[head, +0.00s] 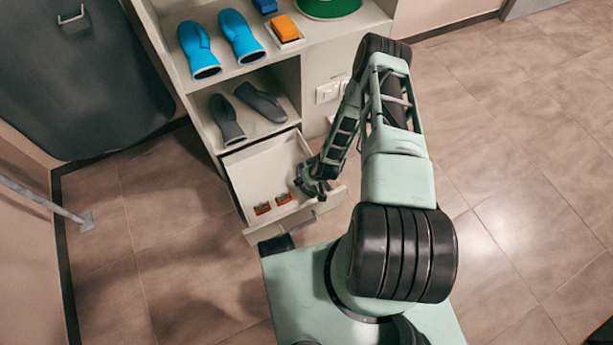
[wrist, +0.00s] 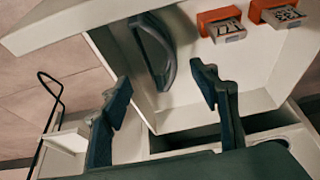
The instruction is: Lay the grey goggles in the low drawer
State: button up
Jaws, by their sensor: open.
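The low drawer (head: 262,170) is pulled out at the bottom of the shelf unit; in the wrist view its pale inner floor (wrist: 205,65) fills the middle. A dark grey curved piece, which looks like the grey goggles (wrist: 168,58), is inside it close to a side wall. My gripper (wrist: 162,88) is open, with its two fingertips apart and nothing between them; the goggles show beyond the tips. In the head view my gripper (head: 315,186) is over the drawer's right part and hides what is under it, so I cannot make out the goggles there.
Two orange-red items (head: 262,208) (wrist: 222,25) lie in the drawer's front left part. Grey mitts (head: 262,102) lie on the shelf above; blue mitts (head: 241,36) and an orange block (head: 283,28) lie on top. Open floor (head: 520,180) is on the right.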

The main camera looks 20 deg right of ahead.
jog(key=v, duration=0.3)
jog(key=shift+p, duration=0.3)
jog(key=shift+f, duration=0.1)
